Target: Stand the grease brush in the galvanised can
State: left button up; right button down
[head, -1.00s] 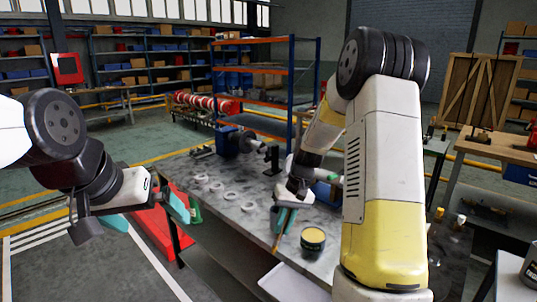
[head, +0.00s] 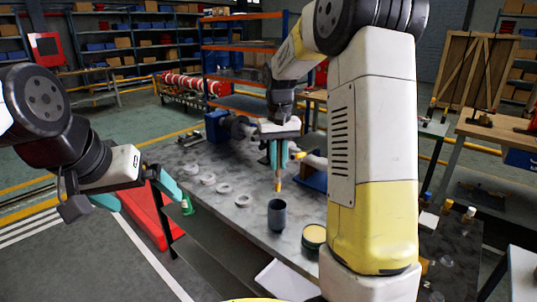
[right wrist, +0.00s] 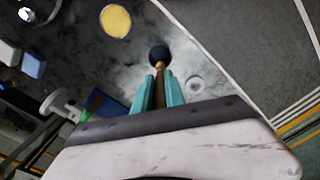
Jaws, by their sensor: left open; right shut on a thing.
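The galvanised can (head: 277,215) is a dark grey cup standing upright on the grey bench; in the right wrist view its dark round shape (right wrist: 160,54) shows beyond my fingertips. My right gripper (head: 278,158) is shut on the grease brush (head: 278,186), whose brown-orange end points down, nearly upright. In the head view that end is just above and behind the can's rim, apart from it. In the right wrist view the brush (right wrist: 160,88) runs between the teal fingers (right wrist: 160,92) toward the can. My left gripper (head: 135,192) is open and empty, left of the bench.
A tin with a yellow top (head: 314,235) stands right of the can, near my right arm. Several pale rings (head: 225,188) lie on the bench (head: 245,220) to the left. Machinery stands at the back.

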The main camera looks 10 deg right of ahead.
aim_at(278, 183)
jog(key=shift+f, duration=4.95)
jog(key=c, duration=1.3)
grip_release()
notch_tip(278, 183, up, 8)
jog(key=shift+f, duration=0.1)
